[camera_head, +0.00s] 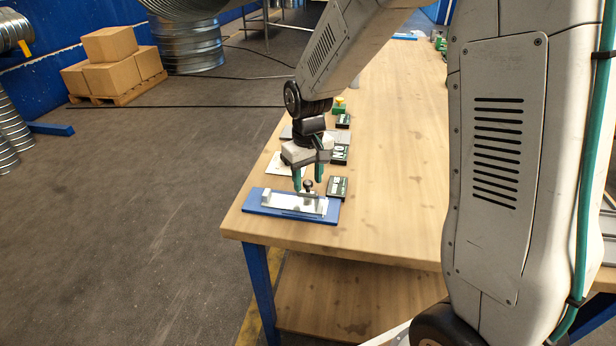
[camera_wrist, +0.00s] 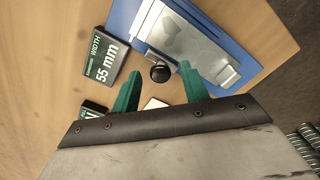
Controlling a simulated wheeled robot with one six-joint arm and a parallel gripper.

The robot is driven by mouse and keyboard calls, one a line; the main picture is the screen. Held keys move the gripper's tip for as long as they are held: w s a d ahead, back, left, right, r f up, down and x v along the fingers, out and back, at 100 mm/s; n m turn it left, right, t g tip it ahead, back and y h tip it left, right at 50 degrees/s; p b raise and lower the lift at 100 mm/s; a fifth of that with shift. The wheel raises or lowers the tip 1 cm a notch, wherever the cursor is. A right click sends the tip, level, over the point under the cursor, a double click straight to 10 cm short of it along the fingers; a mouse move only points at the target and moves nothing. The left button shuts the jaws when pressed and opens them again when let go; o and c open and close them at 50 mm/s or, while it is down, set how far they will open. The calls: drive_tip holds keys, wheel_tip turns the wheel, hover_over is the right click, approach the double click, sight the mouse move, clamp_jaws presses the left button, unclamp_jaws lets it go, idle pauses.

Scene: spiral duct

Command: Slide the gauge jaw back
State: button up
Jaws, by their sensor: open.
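The gauge (camera_head: 292,203) lies on a blue base (camera_head: 266,208) near the table's front left corner. It has a pale metal bed with an upright block at its left end. The sliding jaw with a round black knob (camera_head: 308,185) is toward the right part of the bed. In the wrist view the black knob (camera_wrist: 160,73) shows between and just beyond the green fingertips. My gripper (camera_head: 308,180) is open above the gauge, its fingers pointing down on either side of the knob. I cannot tell whether a finger touches the knob.
A black sign reading "WIDTH 55 mm" (camera_wrist: 103,58) stands beside the gauge; other signs (camera_head: 340,154) and a yellow-green item (camera_head: 339,105) are farther back. The wooden table (camera_head: 390,170) is clear to the right. Boxes on a pallet (camera_head: 112,62) stand on the floor.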

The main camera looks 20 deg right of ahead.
clamp_jaws()
drive_tip(key=w+d, duration=0.1)
drive_tip(key=w, duration=0.1)
drive_tip(key=shift+w+d, duration=0.35)
drive_tip(key=shift+d, duration=0.05)
drive_tip(key=shift+w+r, duration=0.1)
unclamp_jaws()
drive_tip(key=shift+d, duration=0.1)
wheel_tip(320, 180, up, 8)
idle(0.5)
